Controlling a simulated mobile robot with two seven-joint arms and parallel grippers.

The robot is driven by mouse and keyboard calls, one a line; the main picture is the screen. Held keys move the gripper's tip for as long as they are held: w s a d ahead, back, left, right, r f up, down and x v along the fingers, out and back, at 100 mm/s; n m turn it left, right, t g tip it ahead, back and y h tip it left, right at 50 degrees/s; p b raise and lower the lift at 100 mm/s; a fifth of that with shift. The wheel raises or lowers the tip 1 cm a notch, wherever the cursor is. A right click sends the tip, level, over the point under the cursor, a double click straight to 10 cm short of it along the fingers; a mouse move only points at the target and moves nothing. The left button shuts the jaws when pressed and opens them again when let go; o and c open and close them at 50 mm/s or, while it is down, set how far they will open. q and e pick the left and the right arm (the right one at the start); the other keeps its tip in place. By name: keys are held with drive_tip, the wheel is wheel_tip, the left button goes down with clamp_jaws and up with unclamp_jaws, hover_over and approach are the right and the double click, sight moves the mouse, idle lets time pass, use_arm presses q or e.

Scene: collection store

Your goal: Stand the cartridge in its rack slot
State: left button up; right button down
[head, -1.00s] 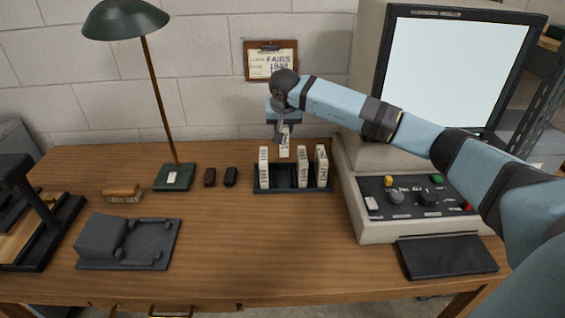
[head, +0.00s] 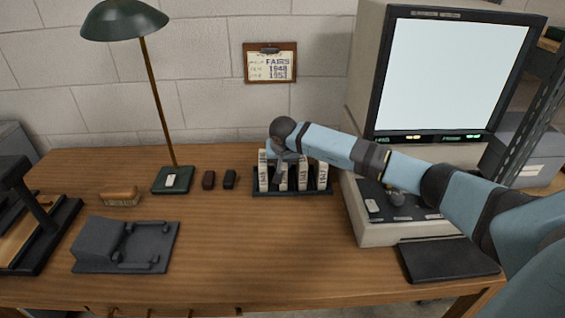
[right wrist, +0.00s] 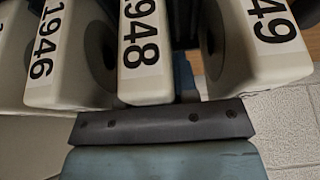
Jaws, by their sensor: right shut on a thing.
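The white cartridge (head: 283,181) is upright in the dark rack (head: 292,193), between its left neighbour (head: 264,178) and the other cartridges. My right gripper (head: 278,174) is shut on it from above and partly hides it. Its base looks level with its neighbours, but whether it rests on the slot floor is hidden. In the right wrist view a cartridge marked 1948 (right wrist: 142,52) is in the middle, against the gripper's dark bar (right wrist: 165,122), with cartridges marked 1946 (right wrist: 62,52) and ending in 49 (right wrist: 262,45) beside it. My left gripper is out of view.
A reader with a large screen (head: 440,75) and control panel stands right of the rack, under my right arm.

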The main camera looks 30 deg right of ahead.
drive_tip(key=shift+f, duration=0.2)
drive_tip(key=c, duration=0.9)
unclamp_jaws()
drive_tip(key=shift+r, duration=0.15)
drive_tip(key=shift+r, duration=0.25)
drive_tip(key=p+v, duration=0.1)
drive_tip(key=v, duration=1)
drive_tip(key=shift+s+a+r, duration=0.15)
drive_tip(key=shift+r, duration=0.2)
